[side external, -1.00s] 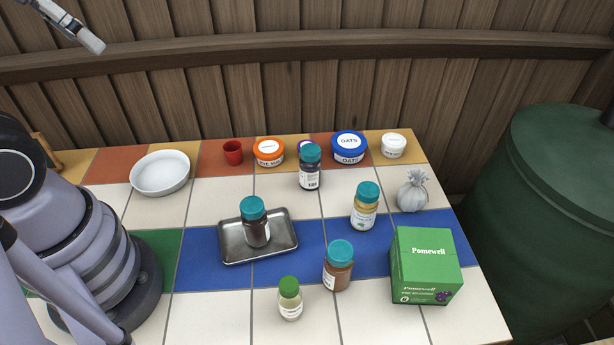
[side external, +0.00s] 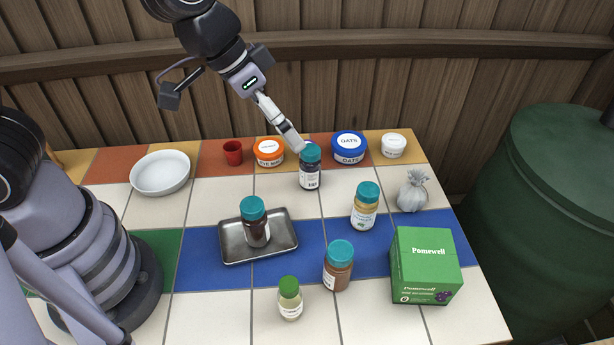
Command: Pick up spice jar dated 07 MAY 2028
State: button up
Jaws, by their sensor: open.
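Several spice jars with teal lids stand upright on the tiled table. A dark jar (side external: 310,175) stands at the back middle, a yellowish jar (side external: 364,212) right of it, and a reddish-brown jar (side external: 338,272) at the front. Another dark jar (side external: 255,232) stands on the metal tray (side external: 284,250). A pale jar with a green lid (side external: 290,303) is nearest the front. The dates on the labels are too small to read. My gripper (side external: 298,146) is open, pointing down and right, close to the back dark jar's lid. Whether it touches the lid cannot be told.
Along the back stand a red cup (side external: 233,152), an orange tub (side external: 268,156), a blue oats tub (side external: 348,150) and a white tub (side external: 393,146). A white bowl (side external: 160,173) is at left.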

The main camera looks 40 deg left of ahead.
jog(key=m+y, duration=0.2)
send_near(333, 249)
jog(key=shift+n, duration=0.3)
jog(key=x, duration=0.9)
jog(key=shift+d+x, duration=0.15)
jog(key=shift+x, duration=1.25)
jog(key=shift+d+x, duration=0.2)
jog(key=shift+x, duration=1.15)
jog(key=shift+s, duration=0.1)
jog(key=c, duration=1.3)
jog(key=shift+r, duration=0.1)
